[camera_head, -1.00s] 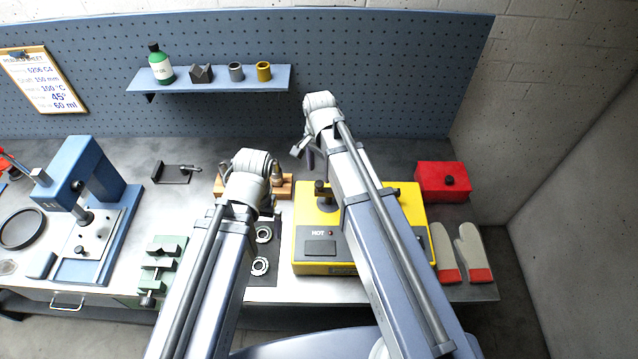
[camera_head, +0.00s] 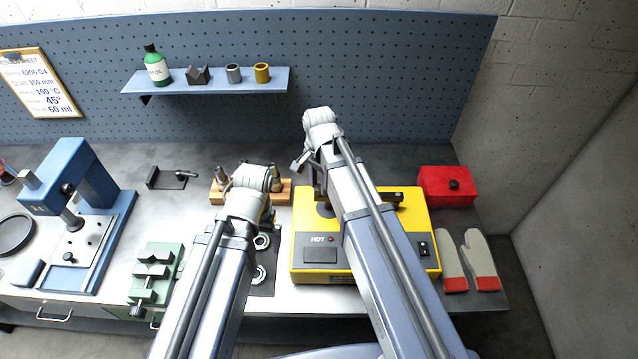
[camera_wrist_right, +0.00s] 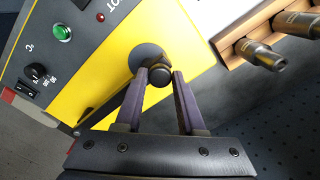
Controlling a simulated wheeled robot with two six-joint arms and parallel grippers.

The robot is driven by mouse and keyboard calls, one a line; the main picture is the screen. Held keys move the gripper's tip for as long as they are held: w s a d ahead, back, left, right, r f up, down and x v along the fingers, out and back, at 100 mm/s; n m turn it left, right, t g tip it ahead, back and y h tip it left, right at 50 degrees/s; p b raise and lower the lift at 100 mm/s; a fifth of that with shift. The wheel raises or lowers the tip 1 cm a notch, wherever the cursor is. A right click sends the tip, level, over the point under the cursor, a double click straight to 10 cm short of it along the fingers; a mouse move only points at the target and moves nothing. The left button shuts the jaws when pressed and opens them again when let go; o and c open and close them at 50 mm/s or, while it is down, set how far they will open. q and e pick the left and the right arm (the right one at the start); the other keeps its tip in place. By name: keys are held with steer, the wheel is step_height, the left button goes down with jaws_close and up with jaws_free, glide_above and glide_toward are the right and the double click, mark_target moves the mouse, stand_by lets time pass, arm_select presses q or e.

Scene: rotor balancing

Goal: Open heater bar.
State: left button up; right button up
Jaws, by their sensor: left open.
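The yellow heater (camera_head: 400,235) stands on the bench, with a red light by its HOT label. Its dark bar (camera_head: 390,196) lies across the top, mostly hidden behind my right arm in the head view. The bar's round black knob (camera_wrist_right: 158,74) shows in the right wrist view. My right gripper (camera_wrist_right: 160,76) has one finger on each side of the knob at the fingertips. Whether the fingers press on it is not clear. My left gripper (camera_head: 268,222) hangs left of the heater, partly hidden by its own arm, and is open.
Bearing rings (camera_head: 260,273) lie on a dark mat under my left arm. A wooden block with metal pieces (camera_head: 286,190) stands behind. A red box (camera_head: 446,187) and gloves (camera_head: 468,262) are at the right, a blue press (camera_head: 85,215) and green vise (camera_head: 153,275) at the left.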

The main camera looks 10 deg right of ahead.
jaws_close()
stand_by(0.9)
